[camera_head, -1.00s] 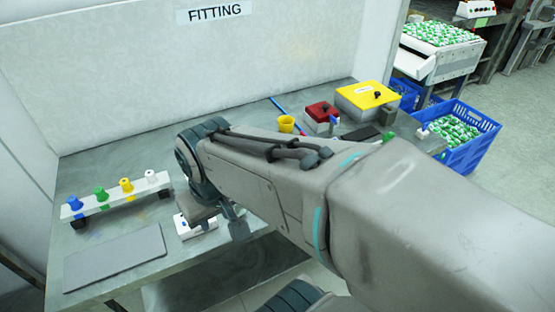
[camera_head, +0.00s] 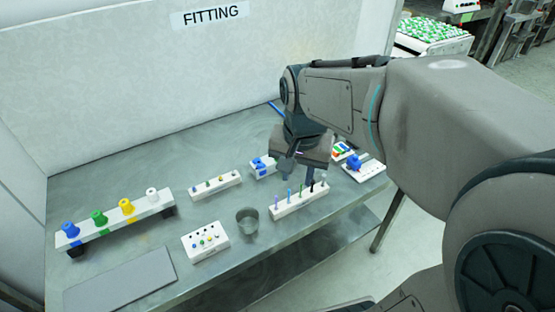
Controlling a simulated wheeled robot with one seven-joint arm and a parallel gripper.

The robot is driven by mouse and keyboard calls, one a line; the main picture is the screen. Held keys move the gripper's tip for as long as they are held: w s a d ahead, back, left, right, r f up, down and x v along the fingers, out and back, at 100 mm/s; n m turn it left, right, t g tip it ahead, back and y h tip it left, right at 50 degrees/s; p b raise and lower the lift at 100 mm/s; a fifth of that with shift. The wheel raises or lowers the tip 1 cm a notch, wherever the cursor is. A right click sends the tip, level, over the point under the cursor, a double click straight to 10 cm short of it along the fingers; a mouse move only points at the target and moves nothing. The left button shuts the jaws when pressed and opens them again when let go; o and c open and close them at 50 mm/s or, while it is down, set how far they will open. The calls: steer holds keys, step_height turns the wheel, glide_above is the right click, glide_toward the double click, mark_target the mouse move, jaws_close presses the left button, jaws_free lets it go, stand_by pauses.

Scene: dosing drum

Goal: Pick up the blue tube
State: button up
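My gripper (camera_head: 301,168) points down above a white block (camera_head: 300,206) near the table's front right. Several thin upright rods stand in that block, among them a blue one (camera_head: 289,195), a purple one (camera_head: 276,199) and a dark one. The gripper looks above or just behind the rods; I cannot tell if it touches any, and its finger gap is unclear. A larger blue piece (camera_head: 70,230) stands at the left end of a white rack (camera_head: 113,220), apart from the gripper. I cannot tell which is the tube.
A smaller peg block (camera_head: 215,185) and a white holder with blue parts (camera_head: 262,167) are behind. A grey mat (camera_head: 120,282) lies front left. My arm hides the right back.

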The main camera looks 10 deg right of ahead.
mark_target(289, 190)
steer(key=w+m+g, duration=0.1)
steer(key=w+m, duration=0.4)
steer(key=w, duration=0.2)
steer(key=shift+m, duration=0.3)
step_height(289, 190, down, 9)
steer(key=shift+w+r, duration=0.1)
steer(key=shift+r, duration=0.1)
steer(key=f, duration=0.5)
steer(key=shift+s+d+f, duration=0.15)
steer(key=shift+s+f, duration=0.15)
steer(key=shift+s, duration=0.05)
jaws_close()
